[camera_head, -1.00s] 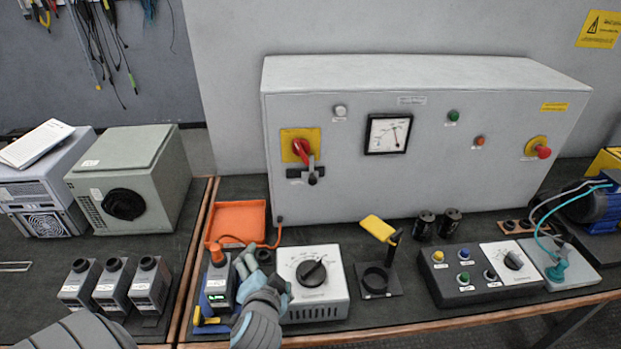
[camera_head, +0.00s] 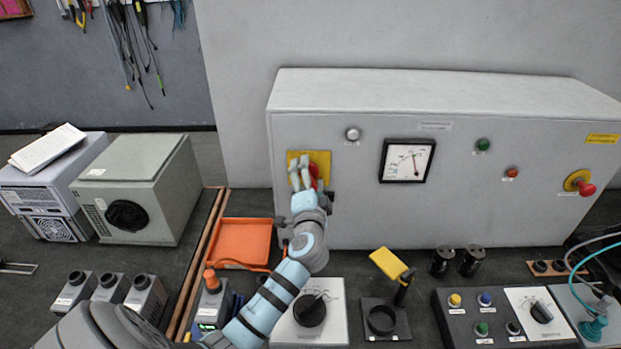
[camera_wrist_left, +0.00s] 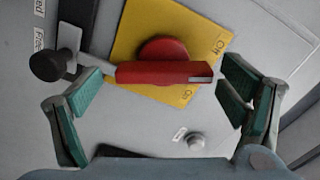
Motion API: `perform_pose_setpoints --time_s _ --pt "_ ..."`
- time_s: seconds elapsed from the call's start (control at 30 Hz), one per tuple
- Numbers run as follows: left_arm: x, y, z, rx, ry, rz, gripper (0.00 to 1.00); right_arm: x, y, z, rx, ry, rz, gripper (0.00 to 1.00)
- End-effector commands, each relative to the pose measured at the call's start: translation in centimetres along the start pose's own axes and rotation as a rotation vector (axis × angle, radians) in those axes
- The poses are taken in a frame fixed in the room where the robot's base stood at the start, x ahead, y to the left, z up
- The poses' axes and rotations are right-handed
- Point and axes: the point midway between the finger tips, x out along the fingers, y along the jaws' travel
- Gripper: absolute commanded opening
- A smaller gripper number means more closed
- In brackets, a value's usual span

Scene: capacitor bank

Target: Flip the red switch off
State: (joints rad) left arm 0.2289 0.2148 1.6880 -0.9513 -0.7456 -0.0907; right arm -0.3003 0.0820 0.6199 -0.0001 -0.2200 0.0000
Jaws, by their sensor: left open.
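The red switch (camera_wrist_left: 165,70) is a rotary handle on a yellow plate (camera_wrist_left: 130,35) fixed to the front of the grey cabinet. In the head view the switch is mostly hidden behind my left gripper (camera_head: 303,172), with a bit of red showing at its right. In the left wrist view my left gripper (camera_wrist_left: 160,105) is open, its green-padded fingers standing on either side of the handle's bar. The right finger is close to the bar's end; contact cannot be told. My right gripper is in neither view.
A black knob on a metal latch (camera_wrist_left: 52,63) sits beside the yellow plate, close to the left finger. The cabinet (camera_head: 450,215) also carries a dial meter (camera_head: 406,161) and a red emergency button (camera_head: 585,189). An orange tray (camera_head: 240,240) and a grey dial box (camera_head: 335,325) lie below.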

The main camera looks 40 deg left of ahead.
Motion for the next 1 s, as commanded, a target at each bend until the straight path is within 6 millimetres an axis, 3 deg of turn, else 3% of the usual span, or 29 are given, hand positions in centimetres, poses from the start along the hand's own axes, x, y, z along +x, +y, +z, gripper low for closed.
perform_pose_setpoints --time_s 0.33,0.63,0.77,0.9,1.0 --pt "0.9 0.0 0.0 0.0 0.0 0.0 0.9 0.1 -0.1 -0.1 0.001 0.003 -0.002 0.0" --pt "0.9 0.0 0.0 0.0 0.0 0.0 0.44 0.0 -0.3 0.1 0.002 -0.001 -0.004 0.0" --pt "0.9 0.2 0.1 -0.048 0.001 -0.002 0.42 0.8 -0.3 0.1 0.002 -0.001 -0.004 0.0" --pt "0.9 0.5 0.3 -0.27 0.002 -0.003 0.42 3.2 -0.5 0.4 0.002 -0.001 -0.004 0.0" --pt "0.9 0.2 0.2 -0.367 0.002 -0.002 0.42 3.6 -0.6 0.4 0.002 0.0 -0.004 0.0"
